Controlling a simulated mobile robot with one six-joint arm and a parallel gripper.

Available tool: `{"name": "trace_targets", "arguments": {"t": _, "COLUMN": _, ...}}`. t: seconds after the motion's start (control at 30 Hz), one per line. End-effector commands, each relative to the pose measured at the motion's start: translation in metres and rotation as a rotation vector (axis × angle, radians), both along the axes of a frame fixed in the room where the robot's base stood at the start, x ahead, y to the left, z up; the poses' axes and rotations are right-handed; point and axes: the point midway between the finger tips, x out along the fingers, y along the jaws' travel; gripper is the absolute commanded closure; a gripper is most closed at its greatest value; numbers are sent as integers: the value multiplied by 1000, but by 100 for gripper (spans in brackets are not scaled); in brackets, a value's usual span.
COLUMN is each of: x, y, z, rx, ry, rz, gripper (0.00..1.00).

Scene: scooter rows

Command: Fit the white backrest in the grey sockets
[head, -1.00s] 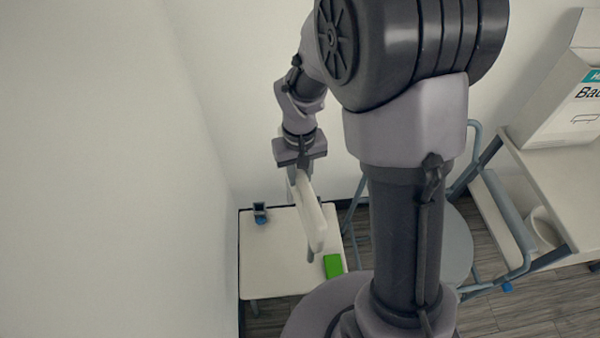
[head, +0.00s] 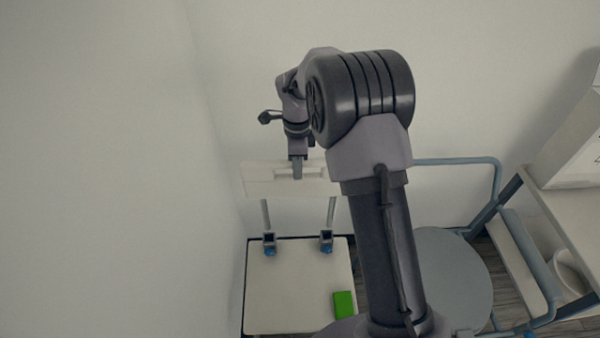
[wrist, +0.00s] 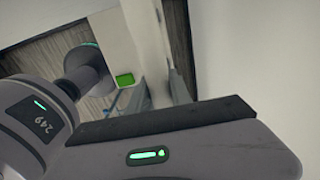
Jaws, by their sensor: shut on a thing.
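The white backrest (head: 258,180) is upright in the head view, its broad face toward the camera. My gripper (head: 297,172) is shut on the slot at the middle of its upper part. Two grey posts reach down from the backrest. The wrist view shows mostly my own gripper body.
A green block (head: 344,304) lies on the seat's right front; it also shows in the wrist view (wrist: 124,80). A blue-grey chair (head: 455,270) stands to the right, beside a table (head: 575,205) with a white box (head: 575,155). Walls are close at left and behind.

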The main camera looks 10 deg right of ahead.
Motion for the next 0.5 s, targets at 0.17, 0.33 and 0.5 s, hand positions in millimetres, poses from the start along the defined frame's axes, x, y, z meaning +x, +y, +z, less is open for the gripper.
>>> {"name": "trace_targets", "arguments": {"t": 0.17, "x": 0, "y": 0, "z": -21, "rx": 0, "ry": -1, "rz": 0, "gripper": 100}}
{"name": "trace_targets", "arguments": {"t": 0.33, "x": 0, "y": 0, "z": -42, "rx": 0, "ry": 0, "rz": 1, "gripper": 100}}
{"name": "trace_targets", "arguments": {"t": 0.5, "x": 0, "y": 0, "z": -63, "rx": -1, "ry": -1, "rz": 2, "gripper": 100}}
